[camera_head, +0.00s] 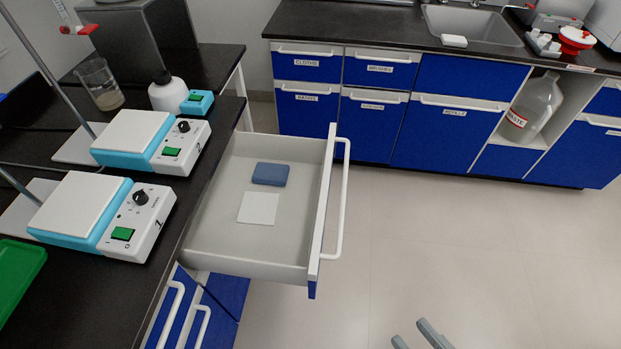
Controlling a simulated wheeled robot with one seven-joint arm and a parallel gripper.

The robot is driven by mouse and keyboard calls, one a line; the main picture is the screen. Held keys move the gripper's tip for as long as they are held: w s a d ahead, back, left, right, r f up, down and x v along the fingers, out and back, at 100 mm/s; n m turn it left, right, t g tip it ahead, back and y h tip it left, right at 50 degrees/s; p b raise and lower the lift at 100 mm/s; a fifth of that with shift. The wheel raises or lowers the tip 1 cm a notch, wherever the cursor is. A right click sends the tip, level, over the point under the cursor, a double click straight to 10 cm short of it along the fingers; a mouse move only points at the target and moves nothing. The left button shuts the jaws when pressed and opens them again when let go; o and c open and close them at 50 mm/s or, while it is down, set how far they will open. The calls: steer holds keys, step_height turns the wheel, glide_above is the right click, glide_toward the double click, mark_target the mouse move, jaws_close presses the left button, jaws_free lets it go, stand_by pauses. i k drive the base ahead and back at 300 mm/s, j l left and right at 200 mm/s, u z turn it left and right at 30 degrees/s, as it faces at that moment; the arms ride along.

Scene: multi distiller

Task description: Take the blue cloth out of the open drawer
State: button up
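The blue cloth (270,174) lies folded flat in the open drawer (222,245), toward its far side. A white square (258,208) lies in the drawer just in front of the cloth, apart from it or nearly touching. The drawer is pulled out to the right from under the black bench, with its white handle (343,200) on the right side. My gripper (420,338) shows only its grey fingertips at the bottom edge, over the floor to the right of the drawer. The fingertips are apart with nothing seen between them. The rest of my gripper is out of frame.
Two hot plates (75,207) (135,133) stand on the black bench (60,290) with a beaker (100,85), a white bottle (167,92) and a green tray (18,275). Blue cabinets with a sink (470,25) line the back. The floor (430,245) right of the drawer is clear.

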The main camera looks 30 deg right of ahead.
mark_target(267, 173)
steer(key=i+l+u, duration=0.3)
steer(key=i+l, duration=0.15)
steer(key=i+l+u, duration=0.35)
steer(key=i+l, duration=0.2)
steer(key=i+l+u, duration=0.1)
steer(key=l+u, duration=0.3)
steer(key=l, duration=0.4)
steer(key=l+u, duration=0.4)
steer(key=l, duration=0.35)
steer(key=k+l+u, duration=0.35)
steer(key=k, duration=0.25)
steer(key=i, duration=0.4)
